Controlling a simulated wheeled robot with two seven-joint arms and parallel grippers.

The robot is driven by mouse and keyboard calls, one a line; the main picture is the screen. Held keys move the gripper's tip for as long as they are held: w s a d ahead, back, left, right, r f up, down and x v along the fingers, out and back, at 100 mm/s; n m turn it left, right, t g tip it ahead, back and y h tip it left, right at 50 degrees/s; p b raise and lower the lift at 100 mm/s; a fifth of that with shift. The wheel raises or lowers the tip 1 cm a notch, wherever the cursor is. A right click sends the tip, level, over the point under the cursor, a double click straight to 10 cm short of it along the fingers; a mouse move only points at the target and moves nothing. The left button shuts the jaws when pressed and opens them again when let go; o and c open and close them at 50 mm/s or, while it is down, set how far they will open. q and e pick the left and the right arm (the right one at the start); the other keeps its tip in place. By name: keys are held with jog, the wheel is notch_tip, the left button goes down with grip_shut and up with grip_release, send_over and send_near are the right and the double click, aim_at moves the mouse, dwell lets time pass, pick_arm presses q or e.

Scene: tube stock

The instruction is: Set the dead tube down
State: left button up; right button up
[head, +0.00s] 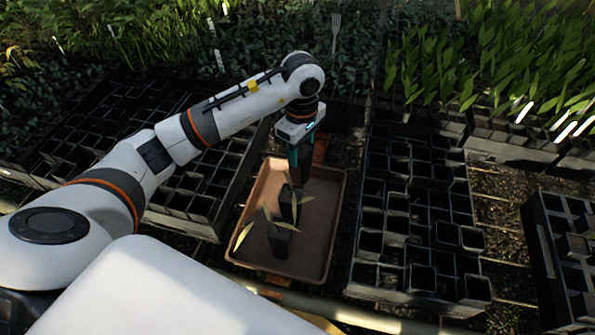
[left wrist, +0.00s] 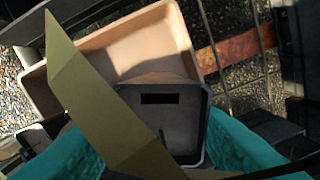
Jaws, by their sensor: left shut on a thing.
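My left gripper (head: 297,178) points down over the tan tray (head: 322,240) and is shut on a dead tube (head: 287,206), a small dark square pot with drooping yellowish leaves. I cannot tell whether the tube's base touches the tray. A second dark tube (head: 279,242) with pale leaves stands in the tray, nearer to me. My right gripper is not in view.
Black crates of square cells flank the tray, one at left (head: 190,200) and one at right (head: 410,220). Another crate (head: 560,250) is at far right. Dense green plants fill the back. The tray's right side and near right corner are bare.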

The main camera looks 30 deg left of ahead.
pick_arm(q)
notch_tip(320, 180, down, 6)
jog(key=shift+r+p, duration=0.15)
jog(key=shift+p, duration=0.2)
jog(key=shift+f, duration=0.25)
jog(key=o, duration=1.4)
jog(key=shift+r, duration=0.1)
jog(key=shift+r, duration=0.1)
notch_tip(320, 180, up, 12)
jog(key=shift+r+b, duration=0.1)
jog(key=shift+b, duration=0.75)
